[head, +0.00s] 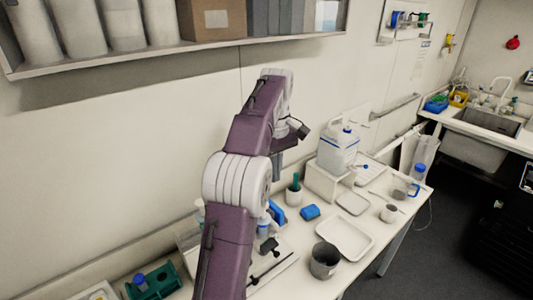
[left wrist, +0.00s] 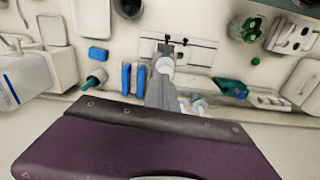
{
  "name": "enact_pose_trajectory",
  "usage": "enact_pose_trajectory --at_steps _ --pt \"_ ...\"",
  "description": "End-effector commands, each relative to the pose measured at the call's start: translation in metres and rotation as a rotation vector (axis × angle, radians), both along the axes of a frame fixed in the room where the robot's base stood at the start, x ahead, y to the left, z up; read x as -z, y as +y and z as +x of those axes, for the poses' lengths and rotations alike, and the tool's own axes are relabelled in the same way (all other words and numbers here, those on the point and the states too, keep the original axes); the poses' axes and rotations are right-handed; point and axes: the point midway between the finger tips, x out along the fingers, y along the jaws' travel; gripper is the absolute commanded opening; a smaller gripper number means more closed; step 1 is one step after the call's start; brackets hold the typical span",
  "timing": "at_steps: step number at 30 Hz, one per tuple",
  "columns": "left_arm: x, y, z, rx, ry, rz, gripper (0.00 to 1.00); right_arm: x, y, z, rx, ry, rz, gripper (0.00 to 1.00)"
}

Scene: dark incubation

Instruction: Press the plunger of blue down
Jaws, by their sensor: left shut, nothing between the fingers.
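Two upright-looking blue pieces (left wrist: 133,78) stand side by side near the wall in the left wrist view, just left of my left gripper (left wrist: 162,92). In the head view a blue piece (head: 277,212) shows beside my arm, partly hidden by it. I cannot make out a plunger on it. My left gripper (head: 277,167) points down above the bench near the wall, shut and empty. It is apart from the blue piece in the head view. My right gripper is not in view.
A blue block (head: 310,212) and a cup with a green item (head: 294,194) stand close by. A jug (head: 338,147) stands on a riser. A white tray (head: 344,240), a dark beaker (head: 324,260) and a green rack (head: 153,281) lie nearer. A shelf (head: 180,48) hangs above.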

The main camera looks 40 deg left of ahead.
Motion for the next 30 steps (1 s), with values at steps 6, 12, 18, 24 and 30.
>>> enact_pose_trajectory --at_steps 6,12,18,24,30 --pt "-0.034 0.041 -0.004 -0.094 0.024 -0.010 0.00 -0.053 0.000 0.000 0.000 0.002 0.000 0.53" --pt "-0.027 0.043 -0.005 -0.098 0.023 -0.010 0.00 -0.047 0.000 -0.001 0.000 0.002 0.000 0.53" --pt "0.004 0.042 -0.006 -0.096 0.025 -0.011 0.00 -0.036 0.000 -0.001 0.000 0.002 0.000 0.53" --pt "0.047 0.042 -0.006 -0.096 0.025 -0.011 0.00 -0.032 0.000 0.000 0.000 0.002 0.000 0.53" --pt "0.083 0.042 -0.006 -0.095 0.024 -0.010 0.00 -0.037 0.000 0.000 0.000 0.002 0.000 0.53"
